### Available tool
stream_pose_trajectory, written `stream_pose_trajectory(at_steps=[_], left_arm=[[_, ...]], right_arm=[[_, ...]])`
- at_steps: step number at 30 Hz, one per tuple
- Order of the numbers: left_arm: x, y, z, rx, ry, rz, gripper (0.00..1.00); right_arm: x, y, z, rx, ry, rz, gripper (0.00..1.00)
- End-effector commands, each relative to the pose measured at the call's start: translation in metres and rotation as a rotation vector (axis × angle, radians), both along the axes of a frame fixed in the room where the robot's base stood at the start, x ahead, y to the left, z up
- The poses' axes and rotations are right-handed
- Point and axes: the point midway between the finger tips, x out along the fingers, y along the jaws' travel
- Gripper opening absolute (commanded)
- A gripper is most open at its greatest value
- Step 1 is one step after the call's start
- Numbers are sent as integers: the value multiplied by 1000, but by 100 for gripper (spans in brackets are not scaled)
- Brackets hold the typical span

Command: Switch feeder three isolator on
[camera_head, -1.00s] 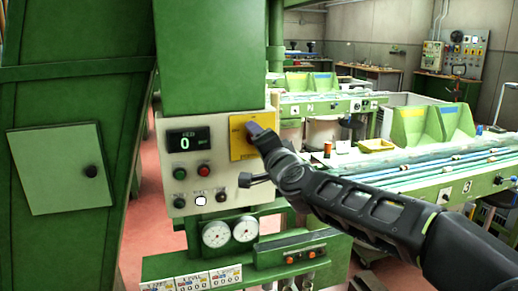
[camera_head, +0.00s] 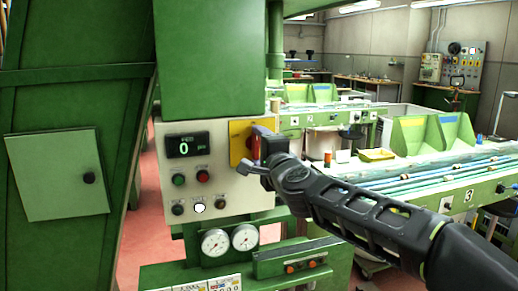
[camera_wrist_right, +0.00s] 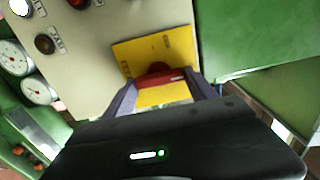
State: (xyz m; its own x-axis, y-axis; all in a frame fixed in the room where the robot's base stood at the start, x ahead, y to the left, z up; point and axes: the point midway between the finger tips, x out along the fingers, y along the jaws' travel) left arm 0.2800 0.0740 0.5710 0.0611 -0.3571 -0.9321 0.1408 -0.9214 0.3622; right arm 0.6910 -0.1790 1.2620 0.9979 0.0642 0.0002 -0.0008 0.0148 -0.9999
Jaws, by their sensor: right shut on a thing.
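The isolator is a yellow plate (camera_head: 238,140) with a red rotary handle (camera_head: 252,143) on the right side of the cream control panel (camera_head: 227,190). In the right wrist view the plate (camera_wrist_right: 178,45) appears tilted, with the red handle (camera_wrist_right: 160,76) between my fingers. My right gripper (camera_head: 262,146) is shut on the handle, and its fingers (camera_wrist_right: 160,95) lie on either side of it. The gripper hides part of the handle and plate in the head view. The display (camera_head: 187,145) on the panel reads 0. My left gripper is not in view.
Green and red buttons (camera_head: 203,175), small knobs and two round gauges (camera_head: 215,242) are left of and below the isolator. A green machine column (camera_head: 208,60) stands above the panel. A long green bench with bins (camera_head: 410,135) lies to the right.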

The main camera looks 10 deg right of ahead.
Motion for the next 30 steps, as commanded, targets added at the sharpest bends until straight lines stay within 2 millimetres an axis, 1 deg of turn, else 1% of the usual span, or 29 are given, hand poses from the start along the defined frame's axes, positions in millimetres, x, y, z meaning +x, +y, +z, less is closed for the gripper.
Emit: stream_pose_trajectory(at_steps=[4,5,12,13,20,23,26,30], left_arm=[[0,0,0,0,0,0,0],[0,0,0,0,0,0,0],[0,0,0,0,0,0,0],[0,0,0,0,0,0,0],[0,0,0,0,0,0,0],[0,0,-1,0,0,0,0],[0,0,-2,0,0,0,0],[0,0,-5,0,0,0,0]], right_arm=[[0,0,-1,4,2,0,25],[0,0,-1,4,2,-1,66],[0,0,-1,2,1,0,86],[0,0,-1,2,1,0,87],[0,0,0,1,0,0,87],[-4,0,0,0,0,0,87],[-14,-1,0,0,-1,0,87],[-36,-2,0,0,-2,0,87]])
